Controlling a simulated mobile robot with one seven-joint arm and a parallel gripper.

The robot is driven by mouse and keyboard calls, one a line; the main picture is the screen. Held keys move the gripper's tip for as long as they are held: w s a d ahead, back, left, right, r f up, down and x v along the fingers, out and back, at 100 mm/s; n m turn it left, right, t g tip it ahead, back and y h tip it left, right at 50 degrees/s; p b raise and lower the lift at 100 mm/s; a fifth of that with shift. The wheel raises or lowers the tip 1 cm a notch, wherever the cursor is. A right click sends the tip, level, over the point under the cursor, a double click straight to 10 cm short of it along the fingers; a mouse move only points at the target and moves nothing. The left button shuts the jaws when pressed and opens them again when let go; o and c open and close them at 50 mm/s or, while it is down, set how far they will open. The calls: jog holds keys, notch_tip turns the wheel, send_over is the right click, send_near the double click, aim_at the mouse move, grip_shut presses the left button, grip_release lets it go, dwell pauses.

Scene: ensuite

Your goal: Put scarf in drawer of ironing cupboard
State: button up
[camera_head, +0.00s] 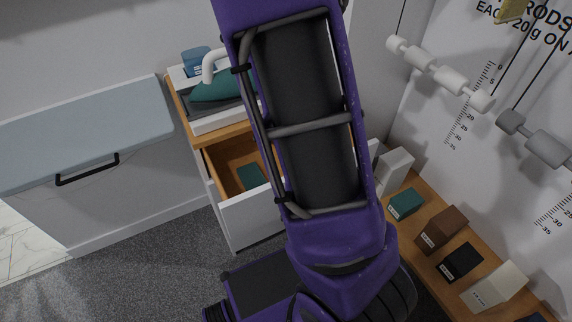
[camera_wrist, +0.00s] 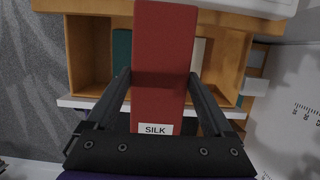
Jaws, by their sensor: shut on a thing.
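My gripper (camera_wrist: 158,76) is shut on a red block (camera_wrist: 163,45) labelled SILK, seen in the wrist view above the open drawer (camera_wrist: 90,65). The gripper and red block are hidden behind my arm in the head view. The drawer (camera_head: 253,218) has a white front and wooden inside and is pulled out of the ironing cupboard (camera_head: 203,133). A dark green item (camera_wrist: 121,48) lies inside at the left, with a pale item (camera_wrist: 198,50) right of the red block. A green folded cloth (camera_head: 215,91) lies on the cupboard top; I cannot tell whether it is the scarf.
A blue item (camera_head: 197,60) and a white curved pipe (camera_head: 209,68) are by the green cloth. A grey-blue lidded chest (camera_head: 85,130) stands left. A wooden shelf (camera_head: 428,205) with several labelled blocks runs along the right.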

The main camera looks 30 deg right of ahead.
notch_tip(320, 180, down, 22)
jog(key=shift+f, duration=0.25)
jog(key=shift+f+b, duration=0.6)
jog(key=shift+f, duration=1.15)
jog(key=shift+f, duration=0.2)
jog(key=o, duration=1.3)
jog(key=shift+r, duration=0.1)
jog(key=shift+r, duration=0.3)
jog(key=p+v, duration=0.1)
jog(key=v, duration=1)
jog(key=shift+s+r, duration=0.15)
jog(key=shift+r, duration=0.2)
